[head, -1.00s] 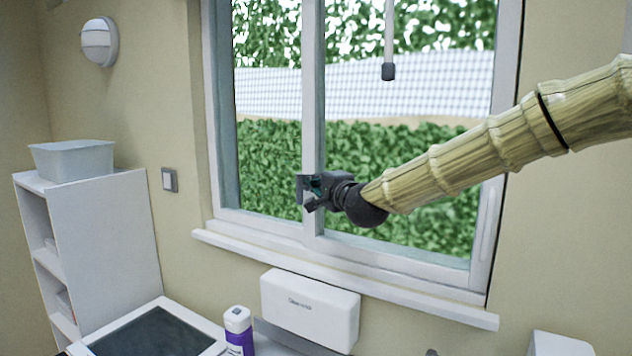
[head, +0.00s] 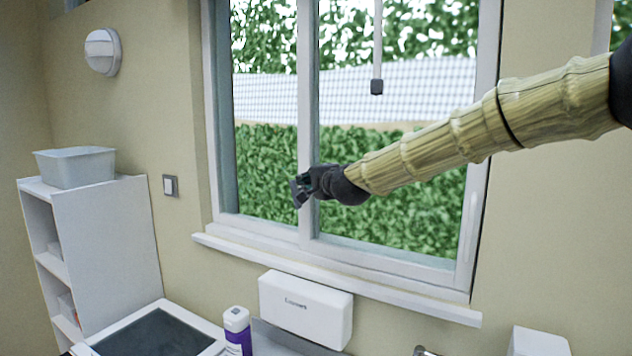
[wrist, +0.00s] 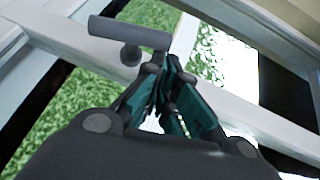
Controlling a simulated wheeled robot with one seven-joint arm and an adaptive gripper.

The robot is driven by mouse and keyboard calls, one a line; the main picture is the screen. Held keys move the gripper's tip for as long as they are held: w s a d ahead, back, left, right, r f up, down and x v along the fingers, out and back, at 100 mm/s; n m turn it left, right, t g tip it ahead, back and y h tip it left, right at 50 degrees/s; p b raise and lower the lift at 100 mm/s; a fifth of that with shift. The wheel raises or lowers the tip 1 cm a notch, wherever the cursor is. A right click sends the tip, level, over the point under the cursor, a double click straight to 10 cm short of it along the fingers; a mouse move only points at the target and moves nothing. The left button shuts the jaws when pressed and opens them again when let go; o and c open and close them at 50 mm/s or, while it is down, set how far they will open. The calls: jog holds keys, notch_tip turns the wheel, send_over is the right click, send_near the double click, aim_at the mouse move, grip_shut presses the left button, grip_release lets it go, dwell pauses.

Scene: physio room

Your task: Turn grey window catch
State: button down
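The grey window catch (wrist: 130,32) shows in the wrist view as a short dark-grey bar on a round stem, set against the pale window frame. Its right end lies just beyond my fingertips, and I cannot tell whether they touch it. My gripper (wrist: 165,72) has its teal-padded fingers drawn close together, with no object visible between them. In the head view my gripper (head: 300,190) is at the window's middle upright (head: 308,120). The catch cannot be made out there behind it.
A window sill (head: 330,278) runs below. A white dispenser box (head: 305,308) hangs under it, with a purple-labelled bottle (head: 238,330) beside it. A shelf unit (head: 110,240) with a grey tub (head: 75,168) stands left. A cord with a dark end (head: 377,87) hangs before the right pane.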

jog(key=shift+w+a+r+n+g, duration=0.15)
jog(key=shift+a+g, duration=0.05)
jog(key=shift+a, duration=0.3)
jog(key=shift+w+a+r+n+g, duration=0.15)
jog(key=shift+a+g, duration=0.05)
jog(key=shift+a, duration=0.25)
jog(key=shift+w+a+r+b, duration=0.1)
jog(key=shift+w+a+b, duration=0.25)
jog(key=shift+a, duration=0.2)
jog(key=shift+w+a+r+b, duration=0.1)
jog(key=shift+w+a+b, duration=0.1)
jog(key=shift+a+b, duration=0.3)
jog(key=shift+s+d, duration=0.1)
dwell(0.5)
jog(key=v, duration=1.1)
jog(key=shift+s, duration=0.45)
jog(key=shift+r, duration=0.15)
